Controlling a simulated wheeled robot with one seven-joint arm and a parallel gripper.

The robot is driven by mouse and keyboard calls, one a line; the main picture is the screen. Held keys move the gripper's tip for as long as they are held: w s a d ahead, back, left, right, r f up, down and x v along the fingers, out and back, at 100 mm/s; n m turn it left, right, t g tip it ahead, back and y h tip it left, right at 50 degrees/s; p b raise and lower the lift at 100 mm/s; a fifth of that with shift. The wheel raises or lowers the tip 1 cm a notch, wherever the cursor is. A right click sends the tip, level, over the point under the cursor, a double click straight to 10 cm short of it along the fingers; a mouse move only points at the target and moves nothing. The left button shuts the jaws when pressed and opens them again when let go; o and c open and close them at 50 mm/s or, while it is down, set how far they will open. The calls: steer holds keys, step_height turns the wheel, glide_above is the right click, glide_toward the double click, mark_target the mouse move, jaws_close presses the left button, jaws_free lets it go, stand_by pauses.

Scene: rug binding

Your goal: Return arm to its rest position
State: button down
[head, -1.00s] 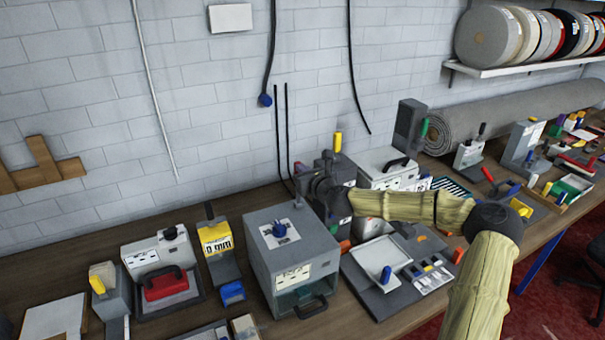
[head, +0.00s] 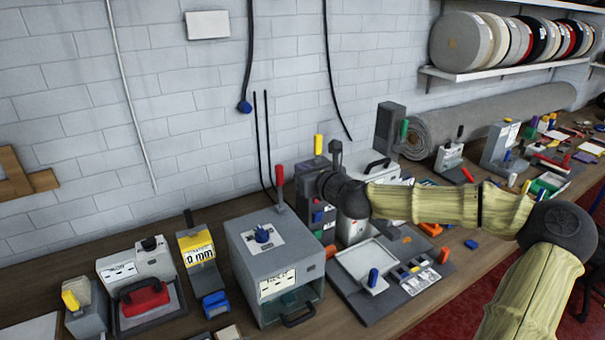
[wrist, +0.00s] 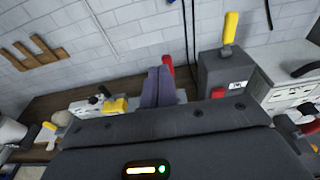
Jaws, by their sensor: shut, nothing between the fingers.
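My gripper shows in the wrist view (wrist: 160,86) as two dark purple-grey fingers pressed together, with nothing between them. In the head view my yellowish arm reaches in from the lower right to a dark wrist above the bench, beside the grey tower with the yellow handle (head: 318,146). The fingertips are hard to make out there. The arm is held above the workbench (head: 190,308) and bends at a dark elbow at the right.
A grey box machine (head: 253,263) stands left of my wrist. A tray station (head: 366,259) lies below my forearm. A rolled rug (head: 480,117) lies along the wall under a reel shelf (head: 490,68). Smaller devices crowd the bench. Air above the left bench is clear.

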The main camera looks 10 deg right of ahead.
steer(key=shift+s, duration=0.1)
steer(key=s+a+f+n+g, duration=0.4)
steer(key=s+a+f+n, duration=0.1)
steer(key=f+n, duration=0.35)
steer(key=s+a+f+n+g, duration=0.45)
steer(key=f+n, duration=0.25)
steer(key=f, duration=0.2)
steer(key=s+d+n+g+h, duration=0.1)
steer(key=s+d+n, duration=0.2)
steer(key=s+n, duration=0.2)
steer(key=s+d+n+g+h, duration=0.1)
steer(key=s+d+n+h, duration=0.1)
steer(key=s+d+n, duration=0.2)
steer(key=s+d+n+g+h+b, duration=0.1)
steer(key=s+d+n+g+h, duration=0.1)
steer(key=s+d+n, duration=0.2)
steer(key=s+n, duration=0.3)
steer(key=s, duration=0.4)
steer(key=shift+s+f+n, duration=0.3)
steer(key=shift+f+n, duration=0.05)
steer(key=shift+w, duration=0.1)
steer(key=shift+a, duration=0.1)
